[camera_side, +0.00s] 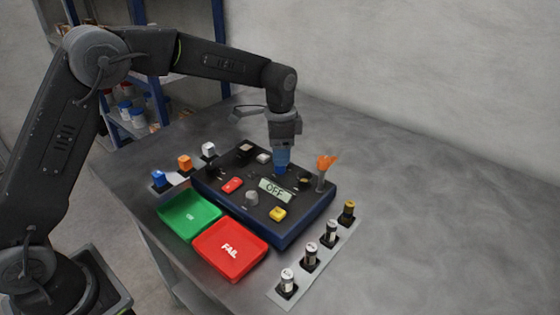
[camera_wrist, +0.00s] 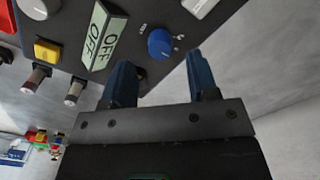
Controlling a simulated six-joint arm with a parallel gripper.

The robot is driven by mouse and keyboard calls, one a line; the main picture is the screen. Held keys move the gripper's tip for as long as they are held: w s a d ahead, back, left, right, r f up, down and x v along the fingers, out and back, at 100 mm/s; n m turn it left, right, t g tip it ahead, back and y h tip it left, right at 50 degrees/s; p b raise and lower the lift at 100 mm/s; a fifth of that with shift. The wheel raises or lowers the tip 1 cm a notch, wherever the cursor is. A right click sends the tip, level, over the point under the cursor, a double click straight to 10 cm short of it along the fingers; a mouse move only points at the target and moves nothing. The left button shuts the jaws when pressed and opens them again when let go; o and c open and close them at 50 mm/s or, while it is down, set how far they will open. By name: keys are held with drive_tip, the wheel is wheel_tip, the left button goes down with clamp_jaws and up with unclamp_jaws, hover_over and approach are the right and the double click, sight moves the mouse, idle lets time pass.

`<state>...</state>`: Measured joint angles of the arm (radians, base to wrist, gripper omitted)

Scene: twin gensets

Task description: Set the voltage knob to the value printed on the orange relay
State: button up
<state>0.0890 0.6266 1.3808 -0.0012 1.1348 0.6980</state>
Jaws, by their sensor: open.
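My gripper (camera_side: 281,170) points down over the back part of the dark genset panel (camera_side: 222,201). In the wrist view its blue fingers (camera_wrist: 158,60) are apart with nothing between them. A blue round knob (camera_wrist: 160,43) with small marks around it lies just beyond the fingertips. I cannot read which value it points to, nor tell if it is the voltage knob. In the side view the gripper hides it. The orange relay (camera_side: 185,161) stands at the panel's left, between a blue and a white relay. Its printed value is too small to read.
The display (camera_side: 275,190) reads OFF. A grey knob (camera_side: 251,198), red switch (camera_side: 233,185) and yellow button (camera_side: 277,214) are on the panel. An orange-topped post (camera_side: 326,163) rises at right. Green (camera_side: 188,217) and red FAIL (camera_side: 230,251) trays and several cylinders (camera_side: 310,257) stand in front.

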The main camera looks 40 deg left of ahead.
drive_tip(key=shift+f, duration=1.8)
drive_tip(key=shift+c, duration=0.5)
drive_tip(key=c, duration=0.8)
drive_tip(key=n, duration=0.4)
drive_tip(key=shift+n, duration=2.5)
